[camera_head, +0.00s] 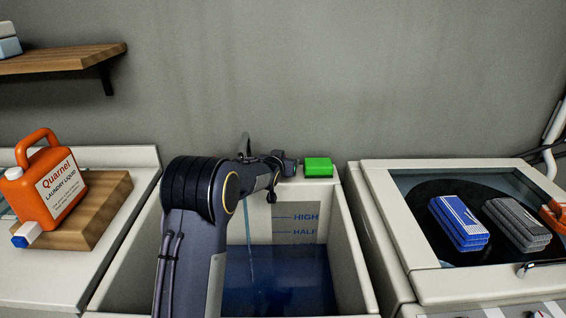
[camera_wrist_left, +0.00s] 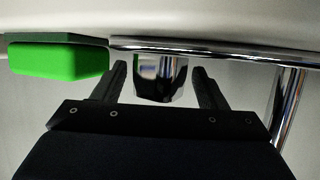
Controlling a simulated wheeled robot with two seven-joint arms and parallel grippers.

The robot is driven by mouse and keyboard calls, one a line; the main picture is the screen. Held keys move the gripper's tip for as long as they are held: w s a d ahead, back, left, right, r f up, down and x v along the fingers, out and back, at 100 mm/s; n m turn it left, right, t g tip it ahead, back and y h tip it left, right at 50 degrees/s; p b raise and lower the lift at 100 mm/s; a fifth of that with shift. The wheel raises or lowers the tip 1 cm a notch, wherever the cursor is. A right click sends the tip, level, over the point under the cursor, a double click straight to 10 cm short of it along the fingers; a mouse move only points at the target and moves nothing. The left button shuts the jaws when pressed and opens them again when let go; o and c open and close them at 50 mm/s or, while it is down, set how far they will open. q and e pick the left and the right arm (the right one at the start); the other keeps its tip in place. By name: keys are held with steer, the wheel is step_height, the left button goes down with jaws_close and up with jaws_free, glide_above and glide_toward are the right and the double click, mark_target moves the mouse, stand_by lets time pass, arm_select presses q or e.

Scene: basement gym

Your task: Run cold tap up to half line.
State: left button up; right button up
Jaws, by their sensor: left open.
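The tub (camera_head: 345,235) holds dark blue water (camera_head: 280,280). Its back wall carries a HIGH mark (camera_head: 305,217) and a HALF mark (camera_head: 303,232); the water surface lies a little below HALF. A thin pale stream (camera_head: 248,230) seems to fall into it. The chrome tap spout (camera_head: 244,146) rises behind my left arm, its lower part hidden. My left gripper (camera_head: 287,162) is at the tub's back rim. In the left wrist view, the open left gripper (camera_wrist_left: 161,78) has its fingers either side of a chrome knob (camera_wrist_left: 160,80); contact is unclear. The chrome pipe (camera_wrist_left: 290,105) stands right of it.
A green block (camera_head: 318,167) sits on the back rim, close beside the gripper. An orange laundry liquid jug (camera_head: 55,190) stands on a wooden board (camera_head: 95,210) at left. Blue (camera_head: 459,222) and grey (camera_head: 517,224) stacks lie on the machine lid at right.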

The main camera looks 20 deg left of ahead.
arm_select(q)
steer(key=b+v, duration=0.1)
steer(key=v, duration=0.6)
steer(key=shift+s, duration=0.35)
steer(key=shift+r, duration=0.15)
